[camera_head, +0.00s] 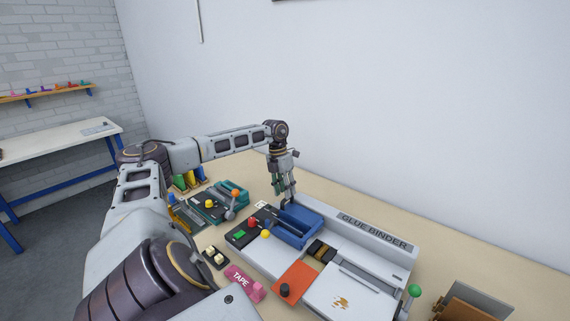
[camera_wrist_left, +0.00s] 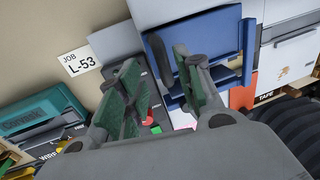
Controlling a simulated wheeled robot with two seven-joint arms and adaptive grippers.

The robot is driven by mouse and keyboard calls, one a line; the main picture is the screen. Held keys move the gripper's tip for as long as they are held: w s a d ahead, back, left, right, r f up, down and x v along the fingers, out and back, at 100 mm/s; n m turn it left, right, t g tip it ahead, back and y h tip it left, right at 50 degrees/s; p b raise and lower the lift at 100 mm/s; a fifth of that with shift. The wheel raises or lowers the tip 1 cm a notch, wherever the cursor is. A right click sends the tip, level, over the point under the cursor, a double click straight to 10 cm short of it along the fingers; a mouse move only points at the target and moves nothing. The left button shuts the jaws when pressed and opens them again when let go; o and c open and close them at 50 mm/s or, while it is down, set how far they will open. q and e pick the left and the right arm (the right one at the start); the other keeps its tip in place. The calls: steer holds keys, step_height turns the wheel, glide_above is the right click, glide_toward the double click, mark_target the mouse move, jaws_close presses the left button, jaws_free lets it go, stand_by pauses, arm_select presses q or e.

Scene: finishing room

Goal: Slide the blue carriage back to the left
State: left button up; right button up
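The blue carriage (camera_head: 297,227) is an open-topped blue box on the long white glue binder (camera_head: 375,236). It sits toward the binder's left end, just right of a dark panel with coloured buttons. My left gripper (camera_head: 287,194) points down at the carriage's back left side. In the left wrist view my gripper (camera_wrist_left: 160,88) has its two green-padded fingers apart, with nothing seen held between them. One finger overlaps the left edge of the blue carriage (camera_wrist_left: 228,35) there; I cannot tell whether they touch. My right gripper is not in view.
Left of the binder is a teal machine (camera_head: 219,200) with an orange-knobbed lever. A white wall stands behind the table.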

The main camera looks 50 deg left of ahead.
arm_select(q)
step_height(320, 180, up, 10)
steer(key=a, duration=0.2)
steer(key=shift+s, duration=0.25)
stand_by(0.7)
